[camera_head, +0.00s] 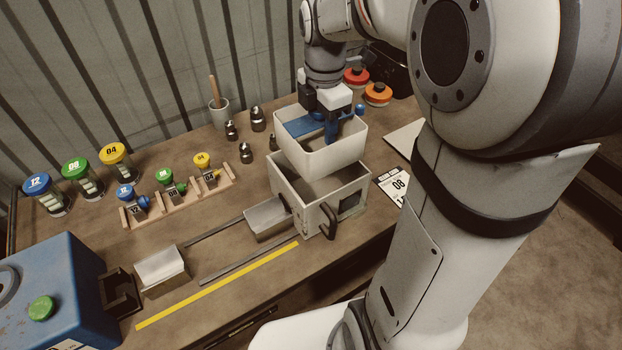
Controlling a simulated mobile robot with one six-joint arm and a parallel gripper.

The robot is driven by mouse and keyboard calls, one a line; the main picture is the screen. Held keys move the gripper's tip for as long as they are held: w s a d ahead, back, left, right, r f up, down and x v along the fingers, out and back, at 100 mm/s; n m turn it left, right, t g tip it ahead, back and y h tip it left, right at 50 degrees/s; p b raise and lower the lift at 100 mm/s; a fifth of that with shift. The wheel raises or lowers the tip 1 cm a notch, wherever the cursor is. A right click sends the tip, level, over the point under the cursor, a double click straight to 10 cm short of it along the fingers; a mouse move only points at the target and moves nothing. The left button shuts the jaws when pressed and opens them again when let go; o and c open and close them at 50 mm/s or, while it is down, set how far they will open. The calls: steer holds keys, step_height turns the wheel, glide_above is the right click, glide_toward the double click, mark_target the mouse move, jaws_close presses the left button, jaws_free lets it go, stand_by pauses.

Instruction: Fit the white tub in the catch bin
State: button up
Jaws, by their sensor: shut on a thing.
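The white tub (322,158) is an open-topped square box with blue parts inside it. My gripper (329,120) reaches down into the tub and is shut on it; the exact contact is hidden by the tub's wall. The catch bin (290,200) is a larger grey-white open box with a dark handle on its front. The tub hangs over the back part of the bin's opening, roughly level. Part of the bin's interior shows below the tub. I cannot tell whether the tub's base touches the bin's rim.
Metal blocks (161,267) and rails lie left of the bin. A wooden rack (178,205) holds small colour-capped parts, with capped jars (117,158) behind. Dark metal fittings (257,117) stand behind the bin. A card marked 08 (396,186) lies right of it.

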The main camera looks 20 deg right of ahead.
mark_target(330, 157)
steer(key=f, duration=0.8)
steer(key=f+p, duration=0.1)
steer(key=f, duration=0.7)
steer(key=shift+s+a+f, duration=0.2)
steer(key=shift+f, duration=0.05)
steer(key=shift+f, duration=0.1)
steer(key=o, duration=1.1)
steer(key=shift+c, duration=0.2)
step_height(330, 157, up, 11)
steer(key=shift+r+b, duration=0.1)
steer(key=shift+b, duration=0.25)
steer(key=shift+r, duration=0.55)
steer(key=s+r+m, duration=0.1)
steer(key=s+m, duration=0.1)
steer(key=m, duration=0.1)
steer(key=s+r+m+t, duration=0.1)
steer(key=s+r+m, duration=0.1)
steer(key=s+m, duration=0.1)
steer(key=s+r+m, duration=0.1)
steer(key=s+m, duration=0.1)
steer(key=m, duration=0.2)
steer(key=shift+s+a+r+t, duration=0.1)
steer(key=shift+s+r+t, duration=0.05)
steer(key=shift+t, duration=0.25)
steer(key=s+r+m+t, duration=0.1)
steer(key=s+m, duration=0.6)
steer(key=m, duration=0.4)
steer(key=shift+t, duration=0.3)
